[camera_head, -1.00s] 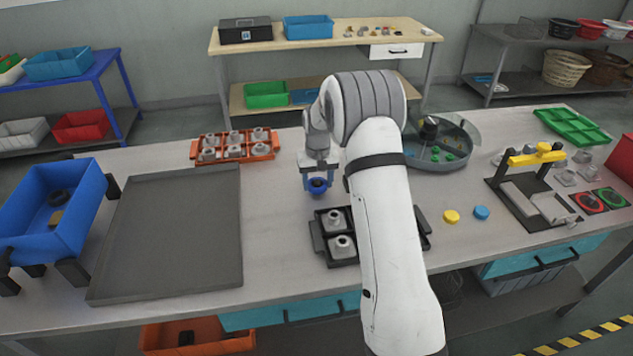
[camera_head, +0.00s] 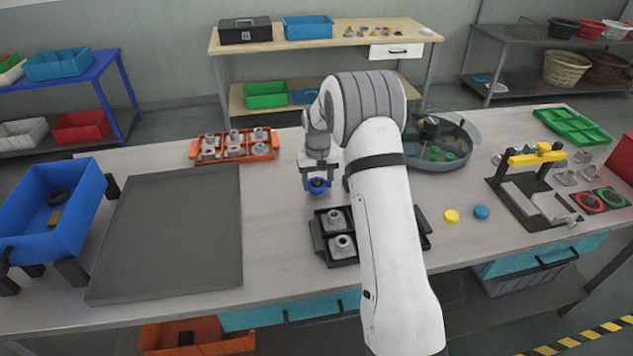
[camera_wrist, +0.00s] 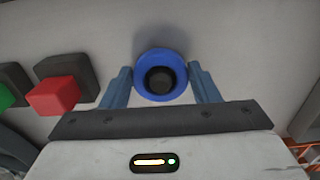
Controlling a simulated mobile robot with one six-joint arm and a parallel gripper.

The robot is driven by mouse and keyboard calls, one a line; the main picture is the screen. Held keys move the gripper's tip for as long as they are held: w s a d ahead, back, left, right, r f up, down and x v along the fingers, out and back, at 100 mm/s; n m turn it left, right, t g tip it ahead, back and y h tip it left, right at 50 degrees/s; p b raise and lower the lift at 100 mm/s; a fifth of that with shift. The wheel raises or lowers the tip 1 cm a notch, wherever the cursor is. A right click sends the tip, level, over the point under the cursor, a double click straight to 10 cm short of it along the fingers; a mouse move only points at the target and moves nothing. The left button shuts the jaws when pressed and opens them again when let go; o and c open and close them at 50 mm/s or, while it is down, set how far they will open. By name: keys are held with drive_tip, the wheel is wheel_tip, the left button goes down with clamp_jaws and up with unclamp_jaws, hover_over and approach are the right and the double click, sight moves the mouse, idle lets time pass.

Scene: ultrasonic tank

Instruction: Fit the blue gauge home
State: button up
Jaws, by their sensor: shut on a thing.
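The blue gauge (camera_head: 318,187) shows as a blue ring with a dark middle below my gripper (camera_head: 317,177). In the wrist view the gauge (camera_wrist: 160,57) is a round blue ring with a black knob at its centre. My gripper (camera_wrist: 160,82) is shut on it, with one blue-grey finger on each side. It is held over a bare part of the grey bench, left of my arm in the head view. I cannot tell a seat for the gauge in these views.
A dark tray with grey fittings (camera_head: 341,245) lies just nearer than my gripper. An orange rack (camera_head: 273,145) stands behind left. A round grey tank (camera_head: 455,160) is behind right. The wrist view shows a red button block (camera_wrist: 55,96). A wide dark tray (camera_head: 170,240) lies left.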

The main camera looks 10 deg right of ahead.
idle(0.3)
drive_tip(key=o, duration=1.2)
wheel_tip(320, 180, up, 7)
drive_tip(key=shift+f+b, duration=0.1)
drive_tip(key=shift+b, duration=0.6)
drive_tip(key=shift+r, duration=0.5)
